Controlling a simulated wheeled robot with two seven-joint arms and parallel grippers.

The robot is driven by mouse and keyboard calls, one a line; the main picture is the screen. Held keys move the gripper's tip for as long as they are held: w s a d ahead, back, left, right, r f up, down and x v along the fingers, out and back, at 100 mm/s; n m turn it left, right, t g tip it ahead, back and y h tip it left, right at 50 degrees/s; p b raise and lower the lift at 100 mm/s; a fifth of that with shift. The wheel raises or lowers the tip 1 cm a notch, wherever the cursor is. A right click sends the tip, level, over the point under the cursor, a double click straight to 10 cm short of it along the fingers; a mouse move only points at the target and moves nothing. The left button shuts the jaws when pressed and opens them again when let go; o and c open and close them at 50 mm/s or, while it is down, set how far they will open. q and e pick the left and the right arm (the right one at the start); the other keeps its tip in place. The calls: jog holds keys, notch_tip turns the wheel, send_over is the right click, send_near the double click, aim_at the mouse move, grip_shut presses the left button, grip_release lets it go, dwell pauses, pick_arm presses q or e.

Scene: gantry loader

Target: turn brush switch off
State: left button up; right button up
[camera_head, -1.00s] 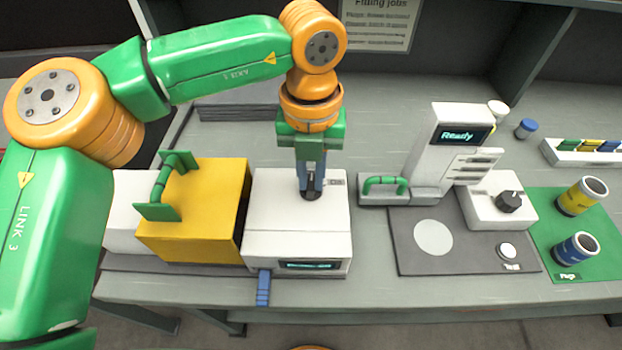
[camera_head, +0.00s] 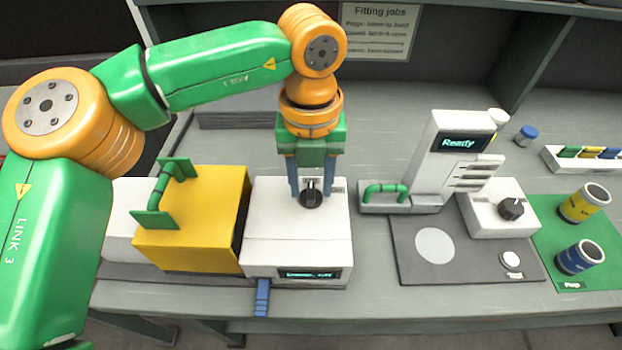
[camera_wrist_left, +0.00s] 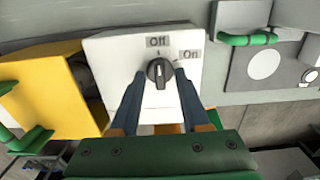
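The brush switch is a black knob (camera_head: 312,196) on top of a white box (camera_head: 290,225); it also shows in the wrist view (camera_wrist_left: 160,73). There its white mark lies roughly in line with the "Off" label (camera_wrist_left: 158,41), with the "On" label (camera_wrist_left: 190,54) to the right. The small display (camera_head: 310,273) on the box front shows blurred text that seems to end in "Off". My left gripper (camera_head: 312,190) is open, with its blue-grey fingers spread to either side of the knob, apparently clear of it. My right gripper is not in view.
A yellow box (camera_head: 190,220) with a green handle (camera_head: 165,190) stands just left of the white box. A blue tab (camera_head: 262,297) sticks out at the front. To the right are a white station reading "Ready" (camera_head: 462,143), another black knob (camera_head: 511,208) and two cans.

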aim_at(311, 189)
pick_arm(q)
notch_tip(311, 189, up, 7)
jog(key=shift+r, duration=0.1)
dwell(0.3)
